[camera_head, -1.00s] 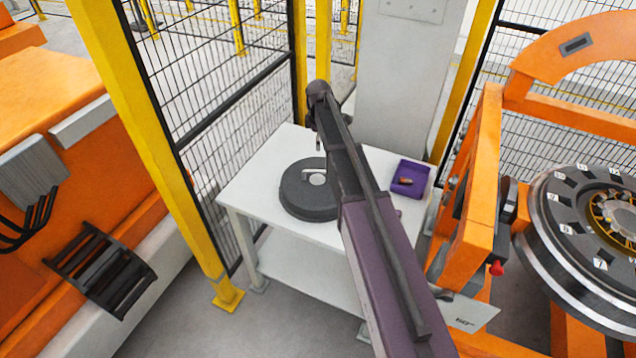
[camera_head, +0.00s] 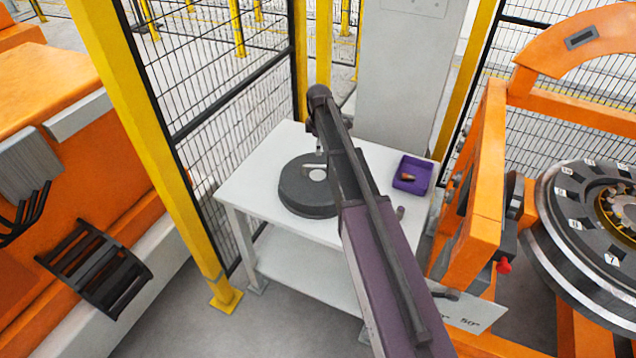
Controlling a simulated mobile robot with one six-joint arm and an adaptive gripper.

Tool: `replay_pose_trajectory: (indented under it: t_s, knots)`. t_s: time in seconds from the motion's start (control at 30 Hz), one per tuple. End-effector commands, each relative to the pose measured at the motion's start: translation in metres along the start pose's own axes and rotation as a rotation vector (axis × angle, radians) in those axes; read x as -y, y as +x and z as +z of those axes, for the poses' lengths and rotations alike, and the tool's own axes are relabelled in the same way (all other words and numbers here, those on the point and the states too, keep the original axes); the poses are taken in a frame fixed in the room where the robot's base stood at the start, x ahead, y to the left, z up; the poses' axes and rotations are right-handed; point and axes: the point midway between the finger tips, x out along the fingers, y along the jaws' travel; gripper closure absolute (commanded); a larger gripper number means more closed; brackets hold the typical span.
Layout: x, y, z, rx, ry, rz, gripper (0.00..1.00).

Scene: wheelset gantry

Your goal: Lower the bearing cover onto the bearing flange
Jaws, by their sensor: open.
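The bearing cover (camera_head: 304,203) is a dark grey round disc with a light centre and a handle across it. It lies flat on the white table. My gripper (camera_head: 320,152) hangs from the end of my arm just above the handle, small in view and partly hidden by the arm; it is open, and no grip on the handle shows. The bearing flange (camera_head: 621,205) is at the right edge, at the centre of a dark wheel (camera_head: 585,235) with numbered labels around it. The frame edge cuts it off.
The white table (camera_head: 245,190) also bears a purple bin (camera_head: 414,176) with a small brownish part inside. A small cylinder (camera_head: 400,212) stands near my arm. An orange gantry frame (camera_head: 484,190) stands between table and wheel. Mesh fencing (camera_head: 225,110) closes the back left.

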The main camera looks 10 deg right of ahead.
Motion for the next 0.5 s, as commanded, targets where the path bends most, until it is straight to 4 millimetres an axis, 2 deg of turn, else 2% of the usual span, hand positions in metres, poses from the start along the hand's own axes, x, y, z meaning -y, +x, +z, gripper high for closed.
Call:
replay_pose_trajectory:
  t_s: [0.1,0.5]
  knots:
    - [0.0,0.013,0.0,0.0,0.0,0.0,0.39]
    - [0.0,0.039,0.001,0.0,0.001,0.0,0.39]
